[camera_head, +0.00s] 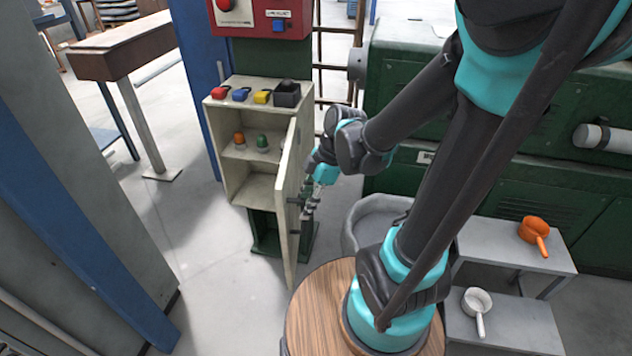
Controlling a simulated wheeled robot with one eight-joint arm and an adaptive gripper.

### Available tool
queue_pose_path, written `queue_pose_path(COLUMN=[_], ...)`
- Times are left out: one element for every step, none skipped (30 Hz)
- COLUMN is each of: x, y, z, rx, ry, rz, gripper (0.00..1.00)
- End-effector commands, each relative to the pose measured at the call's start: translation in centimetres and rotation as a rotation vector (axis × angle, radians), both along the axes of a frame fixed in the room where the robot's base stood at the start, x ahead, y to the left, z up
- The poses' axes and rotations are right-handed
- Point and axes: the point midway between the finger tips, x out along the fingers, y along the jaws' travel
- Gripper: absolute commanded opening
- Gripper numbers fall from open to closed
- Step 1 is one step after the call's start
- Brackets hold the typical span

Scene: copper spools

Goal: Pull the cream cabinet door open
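The cream cabinet (233,185) stands on a dark green base left of centre. Its door (290,200) stands wide open, swung out toward the camera and hinged at the cabinet's right side. The door shows nearly edge-on. Two shelves inside are exposed. My gripper (308,205) is at the right, outer face of the door, near its middle height, beside a small dark part that may be the handle. The fingers are small and partly merged with the door edge, so I cannot tell whether they grip anything.
Several coloured items and a dark box (287,94) sit on the cabinet top. An orange knob (239,138) and a green knob (262,142) are on the upper shelf. Grey steps (510,320) hold an orange ladle (534,232) and a white one (477,302). Floor left of the door is clear.

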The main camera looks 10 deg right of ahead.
Motion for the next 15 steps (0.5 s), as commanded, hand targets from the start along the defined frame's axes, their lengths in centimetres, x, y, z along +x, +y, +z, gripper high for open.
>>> queue_pose_path(x=[0.0, 0.0, 0.1, 0.1, 0.1, 0.1, 0.1, 0.2, 0.2, 0.3, 0.3, 0.3, 0.3, 0.4, 0.5], y=[-0.3, -0.5, -0.7, -0.8, -1.0, -1.2, -1.4, -1.5, -1.8, -1.9, -2.1, -2.3, -2.4, -2.6, -2.8], z=[0.6, 1.0, 1.5, 1.9, 2.3, 2.8, 3.2, 3.6, 4.2, 4.6, 5.0, 5.5, 5.9, 6.3, 6.7], rx=[0.000, 0.000, 0.000, 0.000, 0.000, 0.000, 0.000, 0.000, 0.000, 0.000, 0.000, 0.000, 0.000, 0.000, 0.000], ry=[0.000, -0.001, -0.001, 0.000, 0.001, 0.001, 0.001, 0.000, 0.001, 0.001, 0.001, 0.001, 0.000, -0.001, 0.000], rz=[-0.002, -0.001, -0.001, -0.002, -0.002, -0.002, -0.002, -0.001, -0.002, -0.002, -0.002, -0.002, -0.001, -0.001, -0.002], gripper=[0.33, 0.33, 0.33, 0.33, 0.33, 0.33, 0.33, 0.33, 0.33, 0.33, 0.33, 0.33, 0.33, 0.33, 0.33])
